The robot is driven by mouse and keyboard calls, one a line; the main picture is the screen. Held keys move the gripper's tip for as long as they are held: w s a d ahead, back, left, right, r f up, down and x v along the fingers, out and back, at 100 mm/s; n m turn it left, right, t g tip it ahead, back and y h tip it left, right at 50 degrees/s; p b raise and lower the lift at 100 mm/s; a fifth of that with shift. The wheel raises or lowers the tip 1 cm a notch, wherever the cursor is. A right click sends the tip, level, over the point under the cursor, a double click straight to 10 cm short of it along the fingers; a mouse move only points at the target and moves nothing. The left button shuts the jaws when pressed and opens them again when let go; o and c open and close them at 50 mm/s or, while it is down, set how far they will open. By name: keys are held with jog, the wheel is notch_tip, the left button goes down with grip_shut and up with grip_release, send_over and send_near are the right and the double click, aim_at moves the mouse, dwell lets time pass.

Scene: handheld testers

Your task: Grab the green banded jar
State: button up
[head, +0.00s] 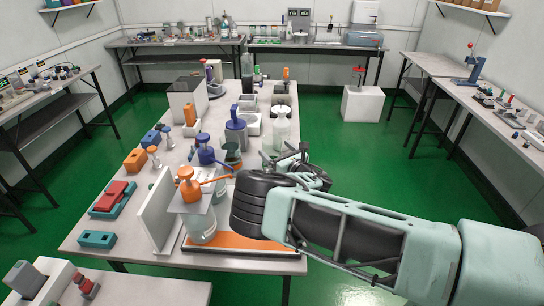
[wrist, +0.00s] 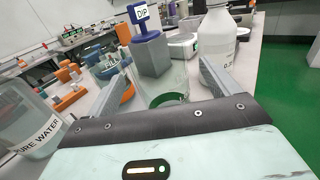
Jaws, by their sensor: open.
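The green banded jar is a clear glass jar with a green band near its base. In the wrist view the jar (wrist: 168,84) stands upright between the two fingers of my gripper (wrist: 165,75). In the head view the jar (head: 233,156) stands on the central table, just left of my gripper (head: 262,160). My gripper is open, with one finger on each side of the jar in the wrist view. I cannot tell whether either finger touches it. The gripper body hides the jar's bottom in the wrist view.
A blue-topped grey DIP holder (wrist: 151,45) stands behind the jar. A white bottle (wrist: 214,48) is close by on the right. A pure water bottle (wrist: 30,125) stands at the left. Orange and blue testers and an upright white panel (head: 157,210) crowd the central table (head: 130,247).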

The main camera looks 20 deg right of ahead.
aim_at(267, 142)
jog(key=shift+p+x, duration=0.85)
jog(key=shift+x, duration=1.7)
jog(key=shift+f, duration=0.1)
jog(key=shift+c, duration=0.3)
jog(key=c, duration=1.2)
